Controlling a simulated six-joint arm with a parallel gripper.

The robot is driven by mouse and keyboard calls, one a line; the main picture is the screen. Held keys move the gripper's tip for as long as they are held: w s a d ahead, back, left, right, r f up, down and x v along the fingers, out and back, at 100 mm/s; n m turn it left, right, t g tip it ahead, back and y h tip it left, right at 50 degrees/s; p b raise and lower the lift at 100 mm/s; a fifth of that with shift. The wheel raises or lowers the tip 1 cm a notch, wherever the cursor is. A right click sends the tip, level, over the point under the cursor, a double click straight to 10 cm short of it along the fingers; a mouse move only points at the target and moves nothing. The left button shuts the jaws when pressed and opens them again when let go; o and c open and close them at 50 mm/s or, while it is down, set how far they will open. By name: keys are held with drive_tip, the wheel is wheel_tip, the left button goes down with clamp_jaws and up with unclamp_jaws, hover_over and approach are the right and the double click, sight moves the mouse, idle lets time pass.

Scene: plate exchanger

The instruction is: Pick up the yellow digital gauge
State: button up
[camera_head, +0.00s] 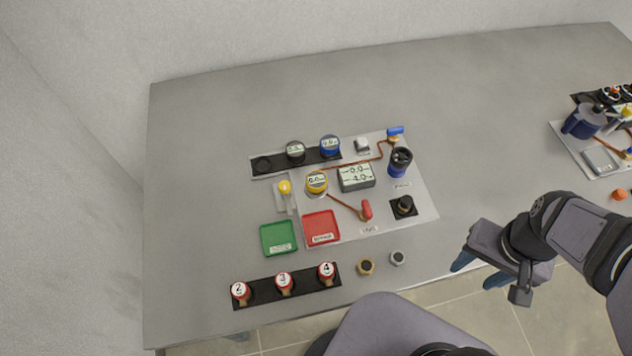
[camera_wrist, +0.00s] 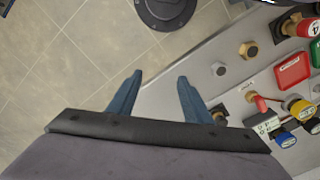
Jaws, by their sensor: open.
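The yellow digital gauge (camera_head: 316,182) sits on the light panel on the table, left of a grey display box (camera_head: 356,178) and above the red tray. It also shows in the wrist view (camera_wrist: 300,108), at the right side. My gripper (camera_head: 480,274) is at the table's front edge, to the right of and well away from the gauge. Its two blue fingers are apart with nothing between them, as the wrist view (camera_wrist: 160,88) also shows.
A red tray (camera_head: 321,227) and a green tray (camera_head: 279,238) lie near the gauge. A blue gauge (camera_head: 330,145) and a dark gauge (camera_head: 295,150) stand in a black rack behind it. A red-handled valve (camera_head: 367,210) is close by.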

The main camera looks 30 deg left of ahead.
sight(315, 186)
drive_tip(key=shift+a, duration=0.1)
